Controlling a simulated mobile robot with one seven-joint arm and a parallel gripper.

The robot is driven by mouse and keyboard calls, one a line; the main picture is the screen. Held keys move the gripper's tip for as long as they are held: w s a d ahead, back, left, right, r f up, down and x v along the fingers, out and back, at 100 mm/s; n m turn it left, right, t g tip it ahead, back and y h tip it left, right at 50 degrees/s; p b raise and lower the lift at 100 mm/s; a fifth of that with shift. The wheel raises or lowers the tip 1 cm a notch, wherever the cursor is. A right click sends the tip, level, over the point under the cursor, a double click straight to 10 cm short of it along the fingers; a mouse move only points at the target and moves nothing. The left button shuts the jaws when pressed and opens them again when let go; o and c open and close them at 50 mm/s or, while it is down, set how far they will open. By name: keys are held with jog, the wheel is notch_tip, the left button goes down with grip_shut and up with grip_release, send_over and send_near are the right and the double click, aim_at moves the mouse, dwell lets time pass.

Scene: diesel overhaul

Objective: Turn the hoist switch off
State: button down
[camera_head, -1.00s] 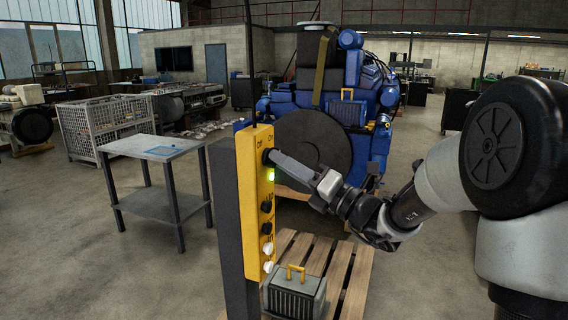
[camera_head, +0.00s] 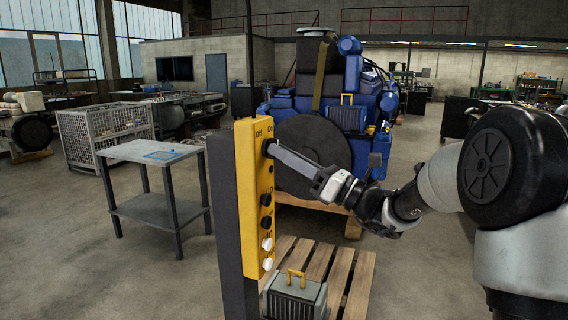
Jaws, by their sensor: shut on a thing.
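The yellow hoist control panel (camera_head: 247,215) stands upright on a dark post in the middle of the view. Its dark hoist switch (camera_head: 266,148) is near the top, beside the "Off" and "On" labels. My gripper (camera_head: 274,150) reaches in from the right, and its long grey fingers are shut on the switch knob. The fingers partly hide the knob, so its exact angle is hard to tell. The small indicator lamp (camera_head: 271,169) just below the switch is dark.
Dark and white buttons (camera_head: 267,244) run down the panel below the lamp. A grey case with a yellow handle (camera_head: 295,298) sits on a wooden pallet (camera_head: 345,275) at the panel's foot. A grey table (camera_head: 150,152) stands left. A blue engine (camera_head: 375,120) is behind.

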jog(key=n+g, duration=0.2)
jog(key=n, duration=0.3)
jog(key=n+g+b, duration=0.1)
jog(key=n+g, duration=0.2)
jog(key=n, duration=0.2)
jog(key=n+g+b, duration=0.1)
jog(key=n+g, duration=0.2)
jog(key=n, duration=0.3)
jog(key=shift+w+d+r+y, duration=0.1)
jog(key=shift+w+d+y, duration=0.1)
jog(key=shift+w+y, duration=0.2)
jog(key=shift+n, duration=0.3)
jog(key=c, duration=1.8)
grip_release()
jog(key=shift+o, duration=0.2)
jog(key=v, duration=1.7)
jog(key=shift+d, duration=0.2)
jog(key=shift+r, duration=0.1)
